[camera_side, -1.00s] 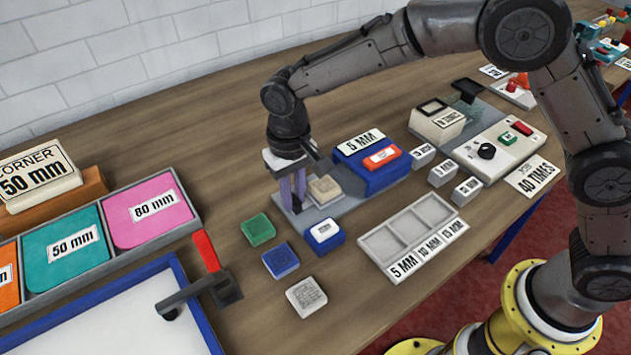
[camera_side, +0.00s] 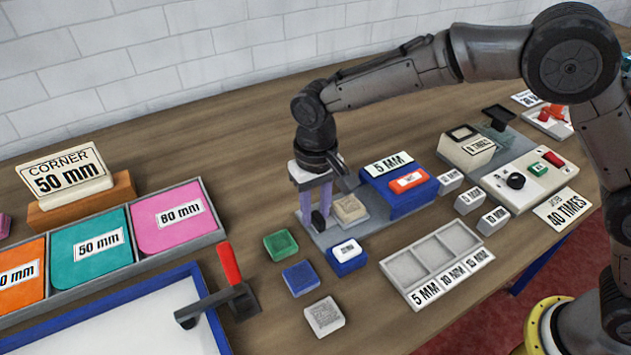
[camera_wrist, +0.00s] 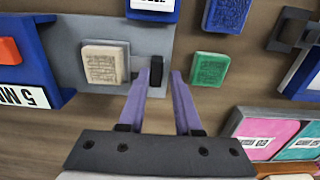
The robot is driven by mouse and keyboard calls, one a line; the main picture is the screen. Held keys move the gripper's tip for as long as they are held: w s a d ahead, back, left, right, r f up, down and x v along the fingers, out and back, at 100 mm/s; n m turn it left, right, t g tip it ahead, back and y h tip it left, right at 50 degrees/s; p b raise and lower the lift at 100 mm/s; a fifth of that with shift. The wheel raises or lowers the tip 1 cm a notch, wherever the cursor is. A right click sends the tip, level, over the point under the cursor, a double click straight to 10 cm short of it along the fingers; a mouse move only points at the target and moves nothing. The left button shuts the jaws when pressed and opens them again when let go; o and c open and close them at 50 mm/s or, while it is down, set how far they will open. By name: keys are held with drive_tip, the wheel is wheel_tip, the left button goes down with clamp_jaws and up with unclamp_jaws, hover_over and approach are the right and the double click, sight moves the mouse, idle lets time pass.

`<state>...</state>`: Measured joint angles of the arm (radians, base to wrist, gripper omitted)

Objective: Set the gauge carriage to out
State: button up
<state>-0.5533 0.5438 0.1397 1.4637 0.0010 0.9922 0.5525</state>
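The gauge looks to be the grey plate (camera_side: 372,222) with a blue block (camera_side: 405,200) labelled "5 MM" at one end. A beige patterned pad (camera_side: 350,208) lies on the plate. A small black post (camera_wrist: 156,76) stands at the plate's other end. Which part is the carriage is not marked. My gripper (camera_side: 316,212) points down over that end, with its purple fingers on either side of the post. In the wrist view my gripper (camera_wrist: 161,82) is open, the post nearer its left finger with a gap to the right one.
Green (camera_side: 281,244), blue (camera_side: 301,278) and grey (camera_side: 324,316) pads and a white-topped blue block (camera_side: 347,255) lie close by. A three-slot tray (camera_side: 437,262) is to the right.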

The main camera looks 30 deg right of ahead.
wheel_tip(320, 180, up, 13)
idle(0.3)
drive_tip(key=shift+f, duration=0.15)
drive_tip(key=s+d+r+m+t, duration=0.1)
drive_tip(key=s+d+r+t, duration=0.1)
drive_tip(key=s+d+r, duration=0.5)
drive_tip(key=s+d+r+m+t, duration=0.1)
drive_tip(key=d+r+m, duration=0.1)
drive_tip(key=d+r, duration=0.6)
drive_tip(key=s+d+f+t, duration=0.2)
drive_tip(key=s+d+f, duration=0.3)
drive_tip(key=s+d, duration=0.6)
drive_tip(key=s+f+n, duration=0.3)
drive_tip(key=s+f, duration=0.3)
drive_tip(key=f, duration=0.2)
drive_tip(key=shift+s+f+t, duration=0.2)
drive_tip(key=shift+s+t, duration=0.1)
